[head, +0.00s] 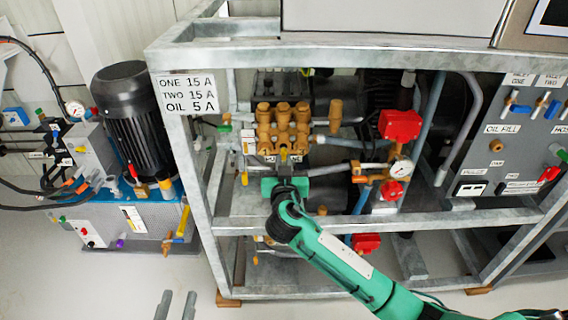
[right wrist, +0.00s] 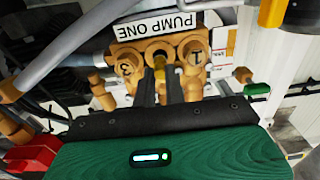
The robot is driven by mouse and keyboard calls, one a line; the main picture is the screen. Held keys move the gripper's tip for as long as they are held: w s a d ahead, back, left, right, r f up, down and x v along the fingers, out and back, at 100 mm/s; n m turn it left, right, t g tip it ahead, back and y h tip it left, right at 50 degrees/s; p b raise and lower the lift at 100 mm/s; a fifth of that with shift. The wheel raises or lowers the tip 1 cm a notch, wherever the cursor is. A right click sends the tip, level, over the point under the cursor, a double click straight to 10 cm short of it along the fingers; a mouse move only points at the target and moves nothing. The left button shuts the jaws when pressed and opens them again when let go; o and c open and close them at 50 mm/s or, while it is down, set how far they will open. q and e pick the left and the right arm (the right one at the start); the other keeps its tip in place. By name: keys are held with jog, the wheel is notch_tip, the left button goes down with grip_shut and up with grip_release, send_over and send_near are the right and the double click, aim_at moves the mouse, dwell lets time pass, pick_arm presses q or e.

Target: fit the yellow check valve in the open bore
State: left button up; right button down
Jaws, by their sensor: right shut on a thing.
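The brass pump block labelled PUMP ONE (right wrist: 160,24) faces me in the right wrist view, with brass caps marked 3 (right wrist: 125,64) and 1 (right wrist: 195,56). Between these caps is the middle bore, with a dark opening partly hidden by my fingers. My right gripper (right wrist: 160,78) is shut on the yellow check valve (right wrist: 170,77), close in front of that bore. Whether the valve touches the bore cannot be told. In the head view the valve (head: 283,152) shows small below the brass pump (head: 283,122). My left gripper (head: 175,304) is empty, its fingers apart, at the bottom edge.
The galvanised frame (head: 200,225) surrounds the pump. A red valve body (head: 400,125) and a gauge (head: 401,168) stand to its right. A black motor (head: 137,120) on a blue unit stands left. Open floor lies in front.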

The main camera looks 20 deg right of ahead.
aim_at(284, 159)
jog(key=shift+b+x, duration=0.7)
jog(key=shift+x, duration=1.2)
dwell(0.9)
dwell(0.4)
jog(key=c, duration=1.4)
grip_release()
jog(key=shift+s, duration=0.1)
